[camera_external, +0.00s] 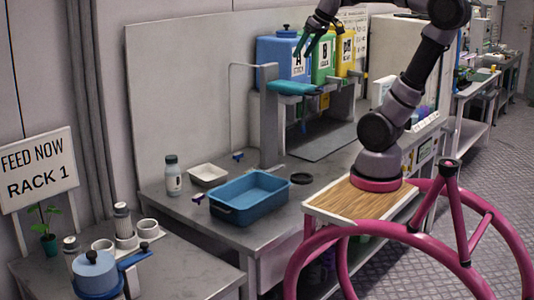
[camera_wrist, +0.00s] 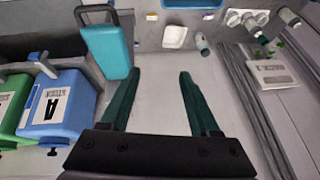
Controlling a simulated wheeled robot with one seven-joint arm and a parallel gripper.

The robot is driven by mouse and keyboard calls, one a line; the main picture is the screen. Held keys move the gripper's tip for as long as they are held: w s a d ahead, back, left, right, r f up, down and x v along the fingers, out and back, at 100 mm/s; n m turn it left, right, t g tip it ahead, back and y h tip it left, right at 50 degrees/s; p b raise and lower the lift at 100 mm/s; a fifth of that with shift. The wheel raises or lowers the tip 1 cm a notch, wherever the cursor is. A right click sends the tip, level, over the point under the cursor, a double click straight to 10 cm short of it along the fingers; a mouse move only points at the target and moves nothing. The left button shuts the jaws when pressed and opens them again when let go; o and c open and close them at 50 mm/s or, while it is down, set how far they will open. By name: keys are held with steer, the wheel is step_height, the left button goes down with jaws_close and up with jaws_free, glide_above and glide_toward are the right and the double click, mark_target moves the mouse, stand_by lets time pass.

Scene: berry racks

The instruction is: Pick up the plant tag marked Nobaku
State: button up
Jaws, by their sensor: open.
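I cannot make out a plant tag marked Nobaku in either view. A small green plant in a dark pot (camera_external: 48,243) stands at the left of the near bench, below the rack sign, and no readable tag shows on it. My gripper (camera_external: 304,46) is raised in front of the blue container marked A, high above the bench. In the wrist view my gripper (camera_wrist: 158,75) has its two dark green fingers spread wide, with only pale surface between them.
A blue tray (camera_external: 250,197), white dish (camera_external: 208,175) and white bottle (camera_external: 173,175) stand on the bench. Blue (camera_external: 283,57), green (camera_external: 322,62) and yellow containers sit on a raised stand over a teal piece (camera_external: 291,88). A "FEED NOW RACK 1" sign (camera_external: 38,170) stands left.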

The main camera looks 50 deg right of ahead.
steer(key=w+d+f+n+g+h, duration=0.1)
steer(key=w+d+n+g+h, duration=0.35)
steer(key=w, duration=0.85)
steer(key=w+d+n+g+h, duration=0.1)
steer(key=w+d+n+h, duration=0.35)
steer(key=w, duration=0.85)
steer(key=w+a+f+n+h, duration=0.2)
steer(key=w+a+n+h, duration=0.4)
steer(key=w+a+n, duration=0.5)
steer(key=m, duration=0.1)
glide_toward(237, 155)
steer(key=d, duration=0.3)
steer(key=shift+w+f, duration=0.15)
steer(key=shift+w, duration=0.1)
steer(key=shift+d+f, duration=0.75)
steer(key=shift+d, duration=0.25)
steer(key=x, duration=0.5)
steer(key=shift+d+f, duration=0.1)
jaws_close()
